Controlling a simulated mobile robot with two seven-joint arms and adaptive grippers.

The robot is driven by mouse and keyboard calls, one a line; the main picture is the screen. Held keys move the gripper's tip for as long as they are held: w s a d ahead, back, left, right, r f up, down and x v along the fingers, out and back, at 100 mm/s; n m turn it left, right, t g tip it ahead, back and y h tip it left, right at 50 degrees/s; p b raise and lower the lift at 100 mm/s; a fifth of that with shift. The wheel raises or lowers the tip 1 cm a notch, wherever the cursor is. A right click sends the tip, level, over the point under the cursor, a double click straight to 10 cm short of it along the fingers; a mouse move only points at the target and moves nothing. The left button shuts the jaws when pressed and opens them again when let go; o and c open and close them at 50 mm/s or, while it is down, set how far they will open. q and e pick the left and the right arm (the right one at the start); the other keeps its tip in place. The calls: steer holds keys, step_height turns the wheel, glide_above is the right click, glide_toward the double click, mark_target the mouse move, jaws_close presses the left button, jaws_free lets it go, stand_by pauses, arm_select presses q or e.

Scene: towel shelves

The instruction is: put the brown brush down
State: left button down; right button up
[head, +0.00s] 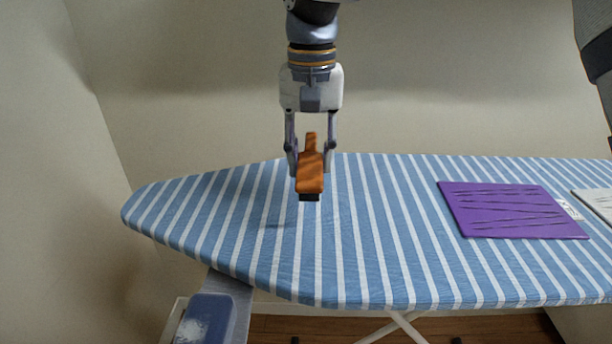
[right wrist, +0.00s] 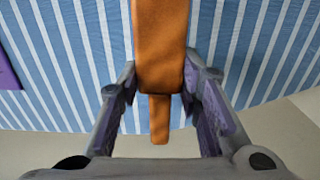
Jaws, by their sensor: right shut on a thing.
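The brown brush (head: 310,175) is orange-brown with a dark bottom side and hangs above the striped ironing board (head: 380,265). My right gripper (head: 311,160) comes down from the top of the head view and is shut on the brush. In the right wrist view the brush (right wrist: 160,55) lies between the two fingers (right wrist: 160,85), with its narrow handle toward the gripper base. Striped cloth shows behind it. A gap appears between the brush and the board, with a soft shadow to its left. My left gripper is not in view.
A purple folded cloth or mat (head: 510,210) lies on the right part of the board. A whitish item (head: 597,203) is at the right edge. A blue pad on a grey rest (head: 205,318) is at the board's front left. The board's left and middle are clear.

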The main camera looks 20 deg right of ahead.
mark_target(316, 164)
steer(key=f, duration=0.1)
steer(key=w+d+f, duration=0.1)
steer(key=d+f, duration=0.1)
steer(key=shift+w, duration=0.4)
steer(key=shift+w+d+f, duration=0.1)
steer(key=shift+d+f, duration=0.05)
steer(key=shift+f, duration=1.6)
steer(key=shift+f, duration=0.1)
steer(key=o, duration=1)
steer(key=shift+f, duration=0.1)
step_height(316, 164, up, 12)
steer(key=shift+r+b, duration=0.2)
steer(key=shift+b, duration=0.1)
